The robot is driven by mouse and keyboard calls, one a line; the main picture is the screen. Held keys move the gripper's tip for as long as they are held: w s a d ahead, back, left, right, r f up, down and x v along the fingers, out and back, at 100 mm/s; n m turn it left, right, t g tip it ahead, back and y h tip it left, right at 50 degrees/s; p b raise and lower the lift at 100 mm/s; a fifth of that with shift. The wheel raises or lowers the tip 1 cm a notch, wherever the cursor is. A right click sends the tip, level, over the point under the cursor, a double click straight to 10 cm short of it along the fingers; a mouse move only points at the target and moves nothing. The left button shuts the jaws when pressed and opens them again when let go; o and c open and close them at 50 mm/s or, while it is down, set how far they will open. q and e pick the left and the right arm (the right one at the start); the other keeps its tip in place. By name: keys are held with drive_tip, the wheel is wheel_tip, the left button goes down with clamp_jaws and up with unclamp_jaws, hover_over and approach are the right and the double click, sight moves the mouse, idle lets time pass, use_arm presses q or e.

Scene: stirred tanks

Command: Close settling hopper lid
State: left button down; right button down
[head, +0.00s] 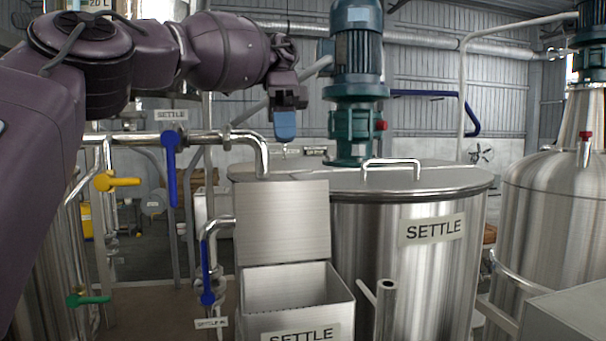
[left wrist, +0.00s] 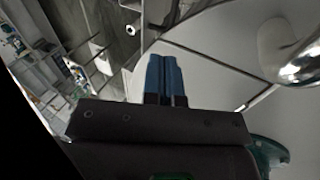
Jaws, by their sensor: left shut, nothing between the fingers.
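The settling hopper (head: 297,290) is a square metal box labelled SETTLE at the front centre. Its lid (head: 283,222) stands upright at the back edge, so the hopper is open and its inside shows. My left gripper (head: 285,138), with blue fingers, is above and behind the raised lid, apart from it, pointing down. Its fingers are together and empty; they also show in the left wrist view (left wrist: 165,75), over the pale tank top. My right gripper is in neither view.
The large SETTLE tank (head: 410,260) stands behind and right of the hopper, with a handle (head: 392,162) and a green motor (head: 357,90) on top. A pipe (head: 262,155) bends down behind the lid. Blue-handled valves (head: 170,165) are at left. A second tank (head: 560,200) is at right.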

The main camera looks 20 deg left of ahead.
use_arm(q)
drive_tip(key=shift+s+a+f+n, duration=0.15)
drive_tip(key=shift+s+a+n, duration=0.15)
drive_tip(key=shift+s, duration=0.3)
approach(282, 220)
drive_tip(key=shift+d+f, duration=0.65)
drive_tip(key=shift+f, duration=0.85)
